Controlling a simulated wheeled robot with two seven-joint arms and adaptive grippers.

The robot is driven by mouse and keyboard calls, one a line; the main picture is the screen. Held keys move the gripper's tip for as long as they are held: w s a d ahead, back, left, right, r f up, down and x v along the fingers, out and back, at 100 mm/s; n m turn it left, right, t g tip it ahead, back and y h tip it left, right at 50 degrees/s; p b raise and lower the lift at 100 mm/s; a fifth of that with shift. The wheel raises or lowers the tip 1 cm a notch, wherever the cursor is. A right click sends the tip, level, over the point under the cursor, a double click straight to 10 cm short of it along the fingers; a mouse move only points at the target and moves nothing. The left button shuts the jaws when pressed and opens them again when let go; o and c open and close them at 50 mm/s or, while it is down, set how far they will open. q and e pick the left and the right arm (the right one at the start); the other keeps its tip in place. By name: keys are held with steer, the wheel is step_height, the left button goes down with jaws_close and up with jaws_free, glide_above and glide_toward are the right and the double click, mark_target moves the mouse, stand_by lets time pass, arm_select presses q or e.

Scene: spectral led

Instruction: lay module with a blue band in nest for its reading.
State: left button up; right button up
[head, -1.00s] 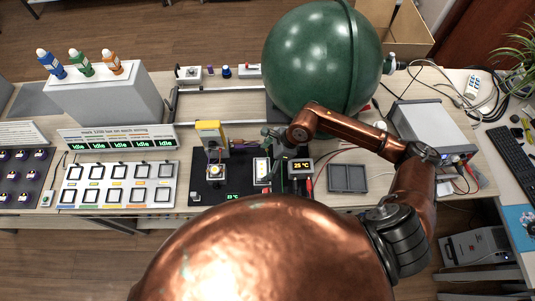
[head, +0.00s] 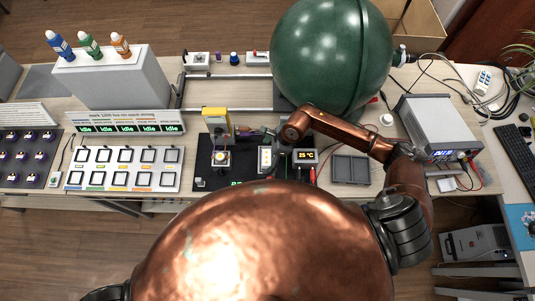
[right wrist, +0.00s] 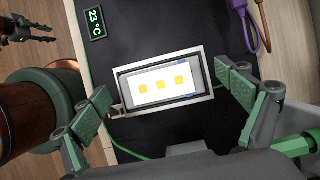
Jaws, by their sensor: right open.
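The module also shows in the head view (head: 265,160). My right gripper (right wrist: 172,117) is open, its green-padded fingers apart on either side of the nest. In the head view my right wrist is just behind the module and its fingers are hard to make out. A dark gripper, seemingly my left (right wrist: 35,32), shows small at the upper left of the wrist view; its jaw state is unclear.
A green display (right wrist: 97,22) reads 23 °C beside the nest. Purple and green cables run close by. A big green sphere (head: 330,55) stands behind.

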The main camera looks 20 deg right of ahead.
steer(key=c, duration=1.4)
